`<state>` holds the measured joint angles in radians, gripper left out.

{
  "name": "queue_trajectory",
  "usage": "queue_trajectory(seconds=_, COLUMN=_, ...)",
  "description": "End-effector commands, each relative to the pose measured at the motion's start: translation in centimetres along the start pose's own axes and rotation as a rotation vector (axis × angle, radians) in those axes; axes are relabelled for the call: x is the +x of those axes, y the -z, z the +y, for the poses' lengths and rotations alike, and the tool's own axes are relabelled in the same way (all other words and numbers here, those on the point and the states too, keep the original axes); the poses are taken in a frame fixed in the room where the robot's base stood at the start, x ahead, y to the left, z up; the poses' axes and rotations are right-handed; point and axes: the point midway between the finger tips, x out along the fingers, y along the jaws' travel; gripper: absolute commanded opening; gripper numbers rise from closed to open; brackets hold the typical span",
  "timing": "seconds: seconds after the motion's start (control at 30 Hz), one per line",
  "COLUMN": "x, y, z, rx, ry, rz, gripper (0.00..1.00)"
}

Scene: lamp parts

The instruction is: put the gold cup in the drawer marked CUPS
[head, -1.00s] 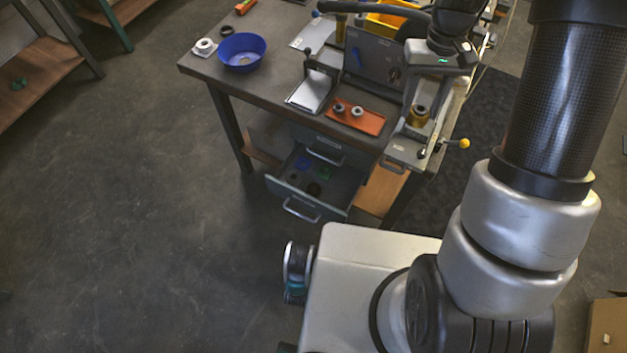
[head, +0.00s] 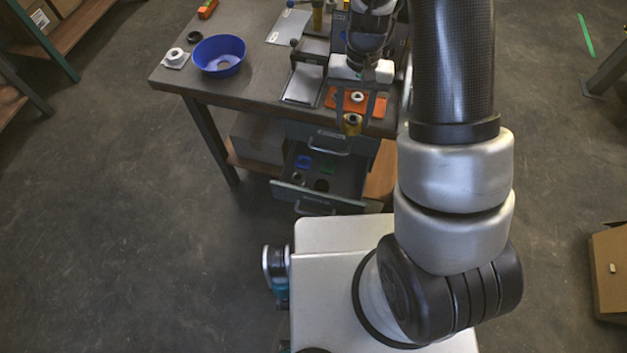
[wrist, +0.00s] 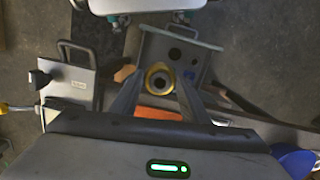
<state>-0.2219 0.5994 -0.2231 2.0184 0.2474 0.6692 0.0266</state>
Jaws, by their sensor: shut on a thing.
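The gold cup (head: 352,127) is between the fingers of my gripper (head: 353,112), which is shut on it. It is held near the bench's front edge, in front of an orange tray (head: 374,106). In the wrist view the cup (wrist: 151,76) shows as a gold ring with a dark opening, between the two fingers. Below the bench top a lower drawer (head: 347,205) is pulled open. It holds blue and green pieces and some dark round ones. A shut drawer (head: 330,133) is above it. The drawer labels are too small to read.
A blue bowl (head: 219,55) and a white round part (head: 175,57) stand at the bench's left end. A cardboard box (head: 607,275) is on the floor at right.

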Motion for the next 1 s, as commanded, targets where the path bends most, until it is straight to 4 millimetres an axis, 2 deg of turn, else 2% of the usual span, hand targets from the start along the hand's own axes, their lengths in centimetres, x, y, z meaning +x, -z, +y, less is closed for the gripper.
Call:
queue_trajectory(seconds=0.03, x=3.2, y=-0.1, z=-0.1, rx=0.037, ry=0.001, rz=-0.006, gripper=0.18)
queue_trajectory(seconds=0.3, x=15.2, y=-0.8, z=0.9, rx=0.304, ry=0.031, rz=-0.006, gripper=0.18)
queue_trajectory(seconds=0.4, x=18.6, y=-1.1, z=1.8, rx=0.392, ry=0.043, rz=-0.004, gripper=0.18)
queue_trajectory(seconds=0.5, x=20.7, y=-1.4, z=2.5, rx=0.454, ry=0.052, rz=-0.003, gripper=0.18)
queue_trajectory(seconds=0.63, x=22.3, y=-1.6, z=3.1, rx=0.495, ry=0.059, rz=-0.001, gripper=0.18)
queue_trajectory(seconds=0.9, x=27.1, y=-1.2, z=3.2, rx=0.504, ry=0.060, rz=-0.002, gripper=0.18)
queue_trajectory(seconds=1.0, x=28.2, y=-1.1, z=3.2, rx=0.503, ry=0.060, rz=-0.002, gripper=0.18)
